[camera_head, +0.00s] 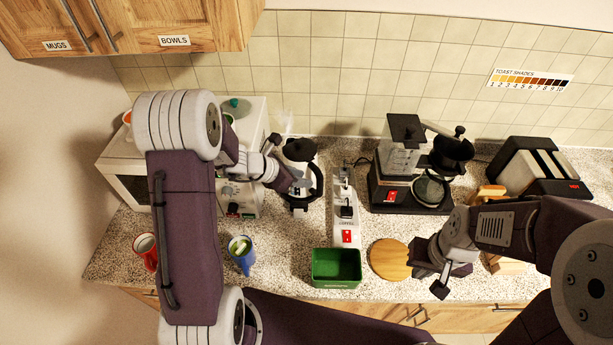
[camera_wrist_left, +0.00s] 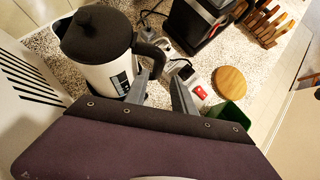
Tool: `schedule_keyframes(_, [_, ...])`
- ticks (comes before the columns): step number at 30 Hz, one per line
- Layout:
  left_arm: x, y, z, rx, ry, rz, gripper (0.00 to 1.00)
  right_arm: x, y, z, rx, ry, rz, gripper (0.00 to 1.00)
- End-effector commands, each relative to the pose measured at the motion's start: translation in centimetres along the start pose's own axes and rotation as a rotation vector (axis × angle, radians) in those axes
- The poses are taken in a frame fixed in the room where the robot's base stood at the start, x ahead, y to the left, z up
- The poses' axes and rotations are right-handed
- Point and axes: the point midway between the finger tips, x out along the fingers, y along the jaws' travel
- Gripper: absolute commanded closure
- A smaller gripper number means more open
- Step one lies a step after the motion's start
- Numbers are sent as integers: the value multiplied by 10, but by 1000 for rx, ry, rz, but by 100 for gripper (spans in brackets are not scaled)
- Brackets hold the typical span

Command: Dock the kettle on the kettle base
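The kettle (camera_head: 300,150), with a black lid and handle and a pale body, stands upright on the counter right of the white microwave. In the left wrist view the kettle (camera_wrist_left: 104,48) fills the upper left, its black handle (camera_wrist_left: 152,52) facing the gripper. My left gripper (camera_head: 292,183) is at the kettle's handle side. In the left wrist view its fingers (camera_wrist_left: 160,82) are apart, with the handle's lower end near their tips; contact is unclear. The kettle base cannot be made out. My right gripper (camera_head: 432,275) is over the front counter, beside the round wooden board.
A green bin (camera_head: 336,268), round board (camera_head: 388,260), blue mug (camera_head: 241,262) and red mug (camera_head: 147,258) stand near the front edge. A coffee machine (camera_head: 405,185) and toaster (camera_head: 535,170) stand at right.

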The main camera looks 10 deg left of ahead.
Motion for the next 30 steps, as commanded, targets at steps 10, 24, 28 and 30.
schedule_keyframes(10, [-15, 0, 0, 0, 0, 0, 69, -8, 0, -1, 0, 0, 0, 100])
schedule_keyframes(24, [-15, 0, 0, 0, 0, 0, 69, -8, 0, -1, 0, 0, 0, 100])
schedule_keyframes(28, [-2, -9, 2, 37, -11, -11, 69, 8, 0, 1, 0, 0, 0, 100])
schedule_keyframes(30, [7, -30, 14, 130, -35, -30, 69, 31, 1, 3, 0, 0, 0, 100])
